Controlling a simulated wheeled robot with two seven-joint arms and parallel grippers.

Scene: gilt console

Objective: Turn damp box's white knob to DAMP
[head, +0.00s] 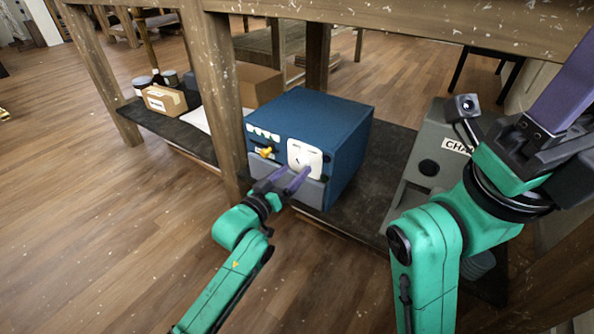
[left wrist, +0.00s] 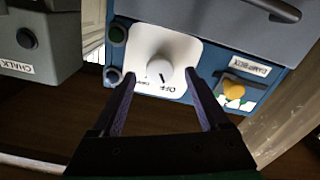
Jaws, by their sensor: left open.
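The damp box (head: 325,125) is a blue case on the low dark shelf in the head view. Its front carries a white plate (head: 308,157). In the left wrist view, where lettering appears upside down, the white round knob (left wrist: 158,66) sits on that plate. A dark pointer mark shows at its lower edge, near "OFF" and a smaller, unreadable label. My left gripper (head: 291,178) is open before the plate; its purple fingers (left wrist: 163,88) flank the knob in the picture, with no visible grip. My right gripper (head: 562,98) is partly visible at right; its jaw opening is unclear.
A yellow knob (left wrist: 234,89) and green buttons (left wrist: 117,34) share the front. A grey chalk box (head: 432,150) stands to the right. Cardboard boxes (head: 258,84) sit behind left. A wooden leg (head: 218,95) and the tabletop (head: 400,22) hem in the box.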

